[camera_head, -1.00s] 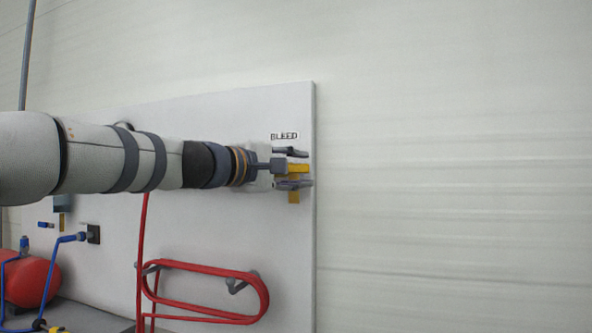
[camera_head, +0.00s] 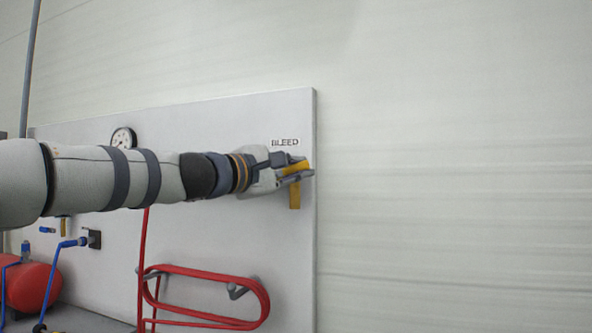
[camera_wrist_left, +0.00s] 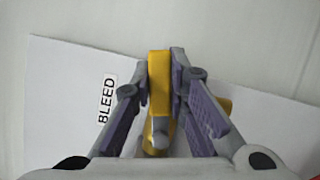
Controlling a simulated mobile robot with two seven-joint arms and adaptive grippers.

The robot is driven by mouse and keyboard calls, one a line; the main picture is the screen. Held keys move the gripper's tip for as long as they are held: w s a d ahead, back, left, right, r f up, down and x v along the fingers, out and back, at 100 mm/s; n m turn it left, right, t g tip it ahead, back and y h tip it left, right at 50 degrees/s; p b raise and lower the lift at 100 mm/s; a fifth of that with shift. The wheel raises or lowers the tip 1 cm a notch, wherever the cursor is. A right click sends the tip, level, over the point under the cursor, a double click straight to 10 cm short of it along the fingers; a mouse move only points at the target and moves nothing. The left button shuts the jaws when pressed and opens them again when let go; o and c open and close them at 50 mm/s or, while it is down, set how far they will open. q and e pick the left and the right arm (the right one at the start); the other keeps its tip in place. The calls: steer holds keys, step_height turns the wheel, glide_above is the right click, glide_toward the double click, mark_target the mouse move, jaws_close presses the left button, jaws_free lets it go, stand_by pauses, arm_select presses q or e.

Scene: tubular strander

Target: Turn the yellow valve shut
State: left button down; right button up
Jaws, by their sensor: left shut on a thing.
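The yellow valve (camera_head: 295,195) is on the white panel near its right edge, under the BLEED label (camera_head: 285,142). Its handle sits between the fingers of my left gripper (camera_head: 296,165), which is shut on it. In the left wrist view the yellow handle (camera_wrist_left: 159,75) stands between the fingertips of the gripper (camera_wrist_left: 160,85), and a yellow part of the valve shows to the right behind a finger. In the head view the handle slopes slightly, up to the right, and the yellow body hangs below it. The right gripper is not in view.
The white panel (camera_head: 230,120) carries a round gauge (camera_head: 123,138) at upper left and a coiled red hose (camera_head: 205,270) on hooks below my arm. A red tank (camera_head: 30,285) and blue hoses stand at lower left. The wall right of the panel is bare.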

arm_select(q)
steer(key=c, duration=1.5)
jaws_free()
steer(key=shift+c, duration=0.2)
steer(key=shift+s+a+f, duration=0.1)
steer(key=shift+s+a, duration=0.1)
steer(key=shift+a, duration=0.15)
steer(key=r+v, duration=0.1)
steer(key=v, duration=1)
steer(key=shift+s+f, duration=0.2)
steer(key=shift+f, duration=0.25)
